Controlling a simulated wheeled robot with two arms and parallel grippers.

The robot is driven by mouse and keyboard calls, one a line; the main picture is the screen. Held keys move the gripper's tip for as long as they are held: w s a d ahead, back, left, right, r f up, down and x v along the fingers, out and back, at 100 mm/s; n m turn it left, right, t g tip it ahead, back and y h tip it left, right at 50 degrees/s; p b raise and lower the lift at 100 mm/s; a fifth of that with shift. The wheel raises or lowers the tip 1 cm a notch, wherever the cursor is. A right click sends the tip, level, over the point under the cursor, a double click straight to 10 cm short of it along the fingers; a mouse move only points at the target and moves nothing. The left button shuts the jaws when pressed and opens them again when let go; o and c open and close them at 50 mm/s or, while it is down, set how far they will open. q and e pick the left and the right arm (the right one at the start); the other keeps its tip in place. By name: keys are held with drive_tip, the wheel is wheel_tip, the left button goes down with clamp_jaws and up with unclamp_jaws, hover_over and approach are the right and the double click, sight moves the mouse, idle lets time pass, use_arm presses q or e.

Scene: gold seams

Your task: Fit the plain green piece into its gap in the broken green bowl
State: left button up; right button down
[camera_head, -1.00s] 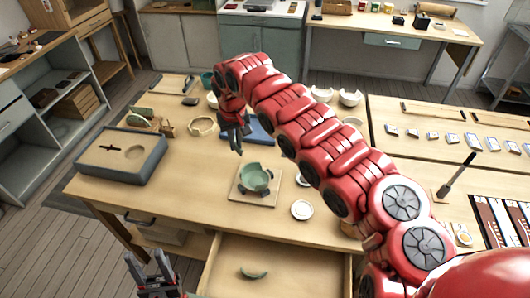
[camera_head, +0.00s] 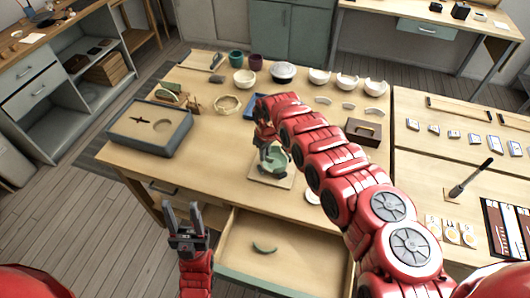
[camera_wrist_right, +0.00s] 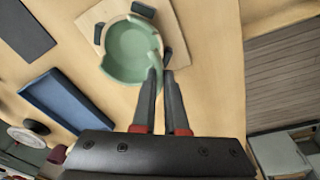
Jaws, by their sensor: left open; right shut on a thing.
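The broken green bowl (camera_head: 276,163) sits on a square board (camera_head: 284,181) at the middle of the table, partly hidden by my right gripper (camera_head: 268,150). In the right wrist view the bowl (camera_wrist_right: 128,52) shows from above, with dark pads around its rim. My right gripper (camera_wrist_right: 160,74) is shut on a small green piece (camera_wrist_right: 156,60) at the bowl's rim; the fingers hide much of it. I cannot tell whether it is seated in the gap. My left gripper (camera_head: 183,214) is open and empty, in front of the table beside the drawer.
An open drawer (camera_head: 230,267) juts from the table front with a curved green shard (camera_head: 264,248) in it. A grey-edged tray (camera_head: 150,128) stands left. A blue tray (camera_wrist_right: 55,100) lies near the bowl. Several bowls stand behind, and a brown box (camera_head: 363,132) right.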

drive_tip(key=shift+f+b, duration=1.7)
drive_tip(key=shift+f, duration=0.45)
drive_tip(key=shift+d+r, duration=0.1)
drive_tip(key=shift+f+b, duration=0.65)
drive_tip(key=shift+b, duration=0.05)
idle(3.4)
drive_tip(key=shift+c, duration=2)
unclamp_jaws()
